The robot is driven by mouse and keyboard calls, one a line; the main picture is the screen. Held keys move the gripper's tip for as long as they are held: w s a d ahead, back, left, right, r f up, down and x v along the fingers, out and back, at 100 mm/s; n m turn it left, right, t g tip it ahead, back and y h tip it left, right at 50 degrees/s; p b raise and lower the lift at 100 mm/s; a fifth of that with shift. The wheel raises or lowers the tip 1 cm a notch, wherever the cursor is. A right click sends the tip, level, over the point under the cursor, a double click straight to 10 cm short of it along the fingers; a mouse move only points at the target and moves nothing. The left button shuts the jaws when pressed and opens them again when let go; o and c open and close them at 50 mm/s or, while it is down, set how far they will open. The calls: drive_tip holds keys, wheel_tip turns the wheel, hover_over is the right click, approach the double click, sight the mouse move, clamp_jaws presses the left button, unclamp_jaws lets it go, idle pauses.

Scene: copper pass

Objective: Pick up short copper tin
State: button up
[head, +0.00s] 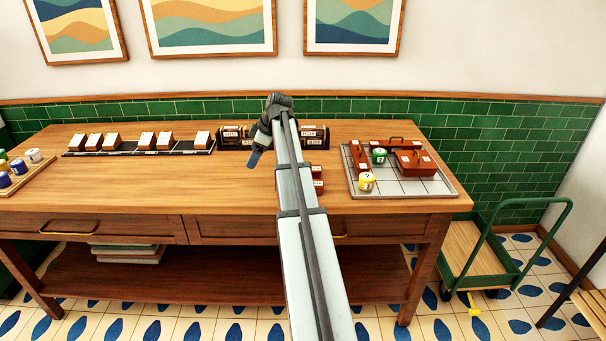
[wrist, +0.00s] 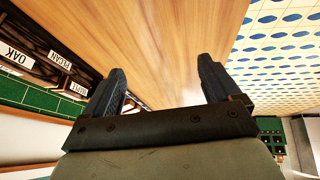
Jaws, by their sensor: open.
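I cannot tell for sure which thing is the short copper tin. Several small reddish-brown blocks with white tops, such as one block (head: 112,141), stand in a row on a dark strip at the left back of the table in the head view. Reddish-brown pieces (head: 318,185) show partly behind my arm. My gripper (head: 254,158) is above the middle of the table, left of my arm. In the wrist view my gripper (wrist: 160,78) has its fingers wide apart with nothing between them; bare wood shows beyond.
A grey gridded tray (head: 437,186) at right holds reddish-brown handled boxes (head: 415,163), a green-and-white ball-like piece (head: 379,155) and a yellow one (head: 366,182). A dark labelled rack (head: 313,138) stands behind my arm. Blue pieces (head: 18,167) sit far left. The table's front middle-left is clear.

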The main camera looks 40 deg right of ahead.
drive_tip(key=s+d+r, duration=0.4)
drive_tip(key=s+d, duration=1)
drive_tip(key=d, duration=0.1)
drive_tip(key=shift+n+h, duration=0.3)
drive_tip(key=shift+h, duration=0.1)
drive_tip(key=x, duration=0.8)
drive_tip(key=shift+f, duration=0.15)
drive_tip(key=shift+d+x, duration=0.1)
drive_tip(key=shift+x, duration=1.2)
drive_tip(key=shift+d+x, duration=0.15)
drive_tip(key=shift+x, duration=1.15)
drive_tip(key=shift+s+f, duration=0.1)
drive_tip(key=shift+c, duration=0.2)
drive_tip(key=c, duration=1.5)
